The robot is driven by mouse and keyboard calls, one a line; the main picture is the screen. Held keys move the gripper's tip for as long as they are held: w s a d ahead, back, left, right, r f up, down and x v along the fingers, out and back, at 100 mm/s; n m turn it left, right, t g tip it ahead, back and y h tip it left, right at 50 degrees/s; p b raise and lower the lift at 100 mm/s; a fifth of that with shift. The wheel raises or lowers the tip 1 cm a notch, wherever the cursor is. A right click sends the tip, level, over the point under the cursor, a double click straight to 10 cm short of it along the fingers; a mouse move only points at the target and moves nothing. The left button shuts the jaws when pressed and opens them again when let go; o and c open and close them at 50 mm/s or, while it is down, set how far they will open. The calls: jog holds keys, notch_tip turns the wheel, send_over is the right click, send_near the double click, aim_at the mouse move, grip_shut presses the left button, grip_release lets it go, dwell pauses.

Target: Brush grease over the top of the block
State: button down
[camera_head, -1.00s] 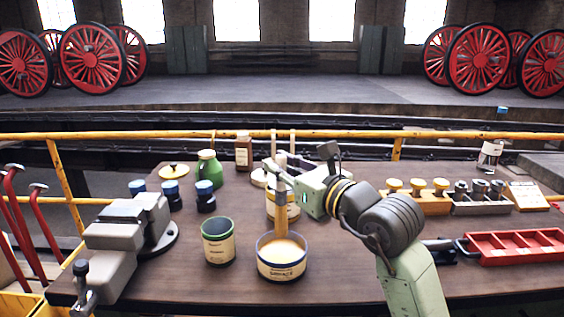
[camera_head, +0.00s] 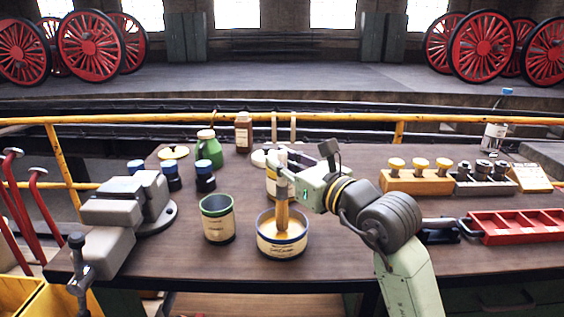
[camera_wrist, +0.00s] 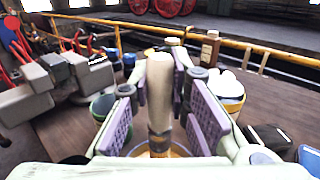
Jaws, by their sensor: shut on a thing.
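My gripper (camera_head: 284,177) is shut on the pale wooden handle of a brush (camera_head: 283,214). The brush is upright, and its lower end is inside a low, round, blue-rimmed tin of yellowish grease (camera_head: 282,247). In the wrist view the handle (camera_wrist: 159,85) stands between the two purple-padded fingers (camera_wrist: 160,105), with the tin below, mostly hidden. The bristles are hidden. A grey vise (camera_head: 125,215) stands at the left of the bench, with grey block-like parts on top (camera_head: 112,212). I cannot tell which part is the block.
A green-rimmed tin (camera_head: 217,222) stands just left of the grease tin. Dark blue-capped jars (camera_head: 204,178) and a green bottle (camera_head: 209,152) stand behind. A red tray (camera_head: 515,222) lies at the right. Bare bench top lies between vise and tins.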

jog(key=shift+f+b, duration=0.65)
jog(key=shift+b, duration=0.2)
dwell(2.1)
jog(key=shift+r+p, duration=2.05)
jog(key=shift+r, duration=1.6)
jog(key=shift+f, duration=0.1)
